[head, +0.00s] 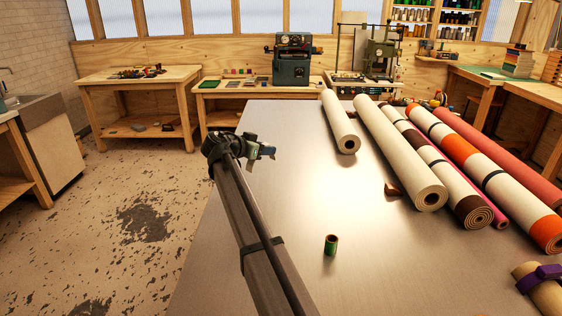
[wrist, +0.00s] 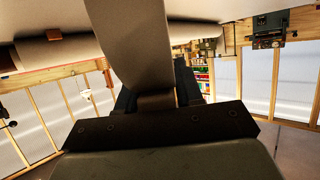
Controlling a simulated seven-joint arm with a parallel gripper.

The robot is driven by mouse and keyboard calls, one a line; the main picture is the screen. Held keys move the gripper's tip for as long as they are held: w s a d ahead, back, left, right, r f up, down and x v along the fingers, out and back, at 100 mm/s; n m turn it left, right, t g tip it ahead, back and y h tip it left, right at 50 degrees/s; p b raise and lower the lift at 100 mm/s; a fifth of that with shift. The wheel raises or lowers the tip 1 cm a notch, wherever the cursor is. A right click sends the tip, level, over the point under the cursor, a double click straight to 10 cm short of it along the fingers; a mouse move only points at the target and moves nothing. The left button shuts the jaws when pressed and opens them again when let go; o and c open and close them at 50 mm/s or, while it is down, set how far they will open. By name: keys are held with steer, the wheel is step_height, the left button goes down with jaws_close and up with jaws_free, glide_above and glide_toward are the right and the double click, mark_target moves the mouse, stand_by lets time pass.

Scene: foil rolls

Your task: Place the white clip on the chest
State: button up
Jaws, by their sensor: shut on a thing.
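My gripper (head: 262,151) is out over the left edge of the metal table in the head view. In the wrist view its dark fingers (wrist: 155,92) are shut on a pale curved piece (wrist: 130,38), which looks like the white clip in shade. The piece looms large and close to the camera, so its full shape is cut off. In the head view the held piece is too small and dark to make out. I cannot pick out a chest with certainty in either view.
Several long rolls (head: 400,150) lie along the right of the metal table (head: 250,255). A small green cylinder (head: 331,245) stands near the middle. A brown clip (head: 393,189) lies by the rolls; a purple clip (head: 540,279) is at lower right. Wooden benches (head: 140,78) line the back.

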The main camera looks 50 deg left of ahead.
steer(key=shift+w+d+m+h, duration=0.1)
steer(key=shift+m+h, duration=0.2)
steer(key=shift+h, duration=0.1)
steer(key=shift+f, duration=4.95)
steer(key=shift+f, duration=0.1)
steer(key=o, duration=1)
steer(key=shift+s+r, duration=0.2)
steer(key=v, duration=1.1)
steer(key=shift+s, duration=0.3)
